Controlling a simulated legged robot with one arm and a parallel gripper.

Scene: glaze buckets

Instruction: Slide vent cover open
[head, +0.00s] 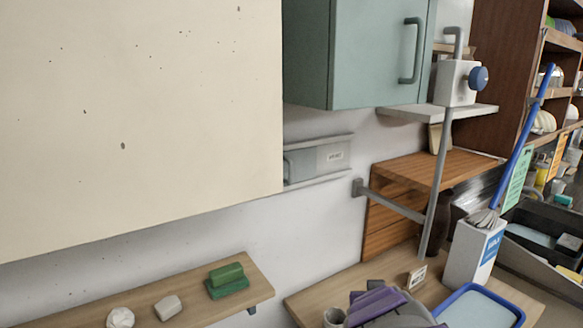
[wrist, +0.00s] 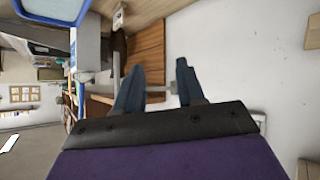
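The vent cover (head: 333,156) is a grey panel with a small white label, set on the white wall below the teal cabinet. It sits between a top and a bottom rail. I cannot tell how far the cover is slid. My gripper (wrist: 157,75) shows two dark fingers spread apart with nothing held between them. In the head view my purple and grey arm end is low at the bottom, below and apart from the cover. The cover is not clearly seen in the wrist view.
A large cream panel (head: 130,110) fills the upper left. A grey pipe (head: 437,185) with a wall arm (head: 395,204) stands right of the cover. A shelf (head: 250,289) holds a green block (head: 227,280). A blue-rimmed tray (head: 480,308) and white box (head: 472,252) are lower right.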

